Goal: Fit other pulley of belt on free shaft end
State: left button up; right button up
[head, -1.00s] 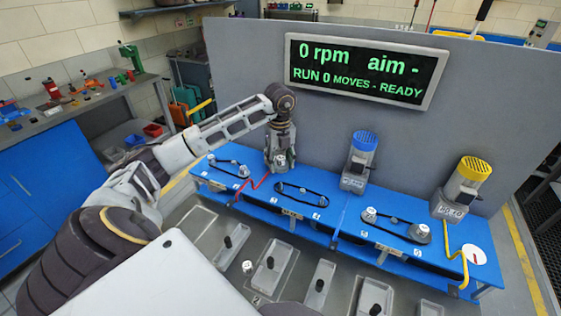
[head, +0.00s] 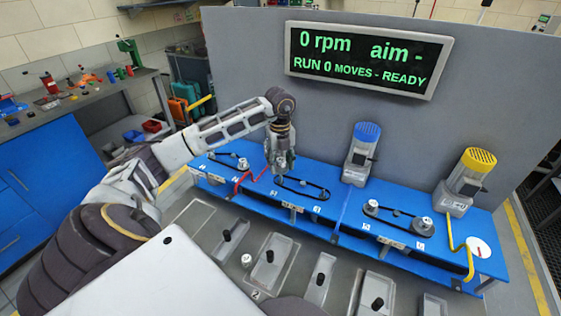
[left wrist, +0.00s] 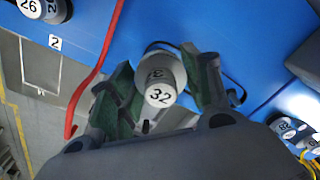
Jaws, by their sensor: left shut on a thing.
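My left gripper (head: 280,168) is over the left end of the middle black belt (head: 312,193) on the blue bench. In the left wrist view its fingers (left wrist: 160,100) are shut on a pale grey pulley marked 32 (left wrist: 160,93). The belt (left wrist: 236,76) shows partly behind the right finger. I cannot tell whether the pulley touches the shaft end, which is hidden below it. Another belt with pulleys (head: 371,206) lies to the right. A left belt (head: 226,158) is partly behind my arm, with a pulley (head: 243,164) at its right end. My right gripper is not in view.
A blue-capped motor (head: 361,152) and a yellow-capped motor (head: 468,182) stand along the grey panel. A red cable (head: 240,182) runs left of the gripper. Grey trays (head: 270,262) with dark pegs lie in front. The display (head: 366,60) reads 0 rpm, RUN 0, READY.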

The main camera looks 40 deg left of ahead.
pick_arm(q)
jog(key=shift+f+b, duration=0.3)
jog(key=shift+f, duration=0.5)
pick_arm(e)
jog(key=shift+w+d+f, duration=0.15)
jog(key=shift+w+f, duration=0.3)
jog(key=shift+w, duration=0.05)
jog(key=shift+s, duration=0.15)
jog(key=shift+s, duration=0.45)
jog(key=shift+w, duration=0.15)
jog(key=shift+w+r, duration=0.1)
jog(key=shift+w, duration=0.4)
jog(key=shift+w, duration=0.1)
